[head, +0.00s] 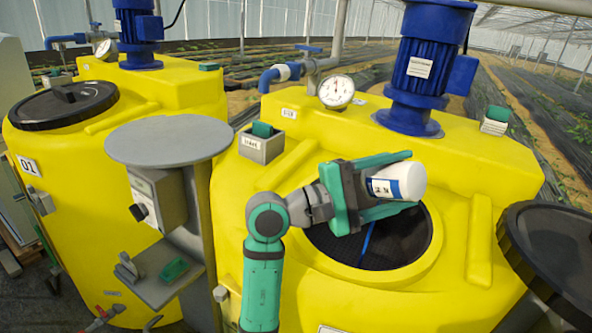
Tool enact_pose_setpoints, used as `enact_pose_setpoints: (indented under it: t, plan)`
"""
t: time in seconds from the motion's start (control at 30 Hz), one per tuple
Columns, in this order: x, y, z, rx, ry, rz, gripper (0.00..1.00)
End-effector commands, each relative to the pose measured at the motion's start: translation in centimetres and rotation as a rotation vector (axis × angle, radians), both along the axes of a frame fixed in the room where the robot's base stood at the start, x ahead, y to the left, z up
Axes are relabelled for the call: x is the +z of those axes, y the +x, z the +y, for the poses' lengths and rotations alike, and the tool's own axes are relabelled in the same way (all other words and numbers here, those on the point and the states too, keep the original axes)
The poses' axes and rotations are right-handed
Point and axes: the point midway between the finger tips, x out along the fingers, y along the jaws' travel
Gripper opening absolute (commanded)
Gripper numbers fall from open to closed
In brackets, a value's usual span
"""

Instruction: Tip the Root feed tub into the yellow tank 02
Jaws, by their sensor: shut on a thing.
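My gripper (401,181) is shut on a small white tub (410,180) with a blue band and a label too small to read. The tub lies nearly on its side between the two green fingers, its pale end pointing right. It is above the round open mouth (335,243) of the middle yellow tank (275,215). The mouth is dark inside, with a blue line in it. I see nothing pouring from the tub. A white label shows only partly at the bottom edge of the tank, so its number cannot be read.
Yellow tank 01 (180,95), with a black lid (62,104), stands left. A blue motor (425,65) and gauge (336,91) rise behind the mouth. A grey round-topped stand (170,140) is left of my arm. A black lid (555,250) is at right.

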Motion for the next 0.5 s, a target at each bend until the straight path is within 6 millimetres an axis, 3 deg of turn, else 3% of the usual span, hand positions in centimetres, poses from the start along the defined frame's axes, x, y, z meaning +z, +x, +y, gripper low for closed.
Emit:
enact_pose_setpoints:
  t: [0.03, 0.5]
  plan:
    - [-0.5, -0.3, -1.3, -0.026, 0.007, 0.011, 0.30]
    - [-0.4, 0.8, -1.5, -0.024, 0.011, 0.007, 0.30]
